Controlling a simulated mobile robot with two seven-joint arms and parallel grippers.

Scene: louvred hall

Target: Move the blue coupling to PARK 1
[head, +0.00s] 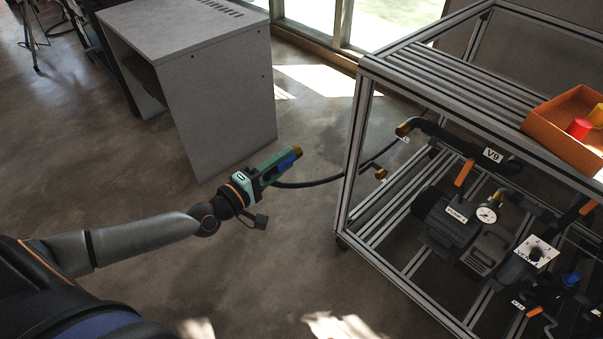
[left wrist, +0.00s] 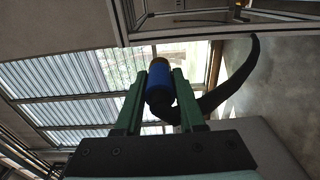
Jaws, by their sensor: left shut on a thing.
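My left gripper (head: 287,160) is shut on the blue coupling (head: 289,161). It holds the coupling in the air over the floor, left of the metal frame rack. In the left wrist view the blue coupling (left wrist: 159,84) sits between the green fingers, with a brass-coloured end pointing away from the wrist. A black hose (head: 318,182) runs from the coupling to the right, toward the rack. I cannot make out a PARK 1 label in either view. My right gripper is not in view.
The rack (head: 352,150) holds a pump (head: 446,220), a gauge (head: 487,213), a pipe labelled V9 (head: 492,155) and brass fittings (head: 381,174). An orange bin (head: 553,137) with red and yellow items stands on top. A grey cabinet (head: 215,95) stands behind my left gripper.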

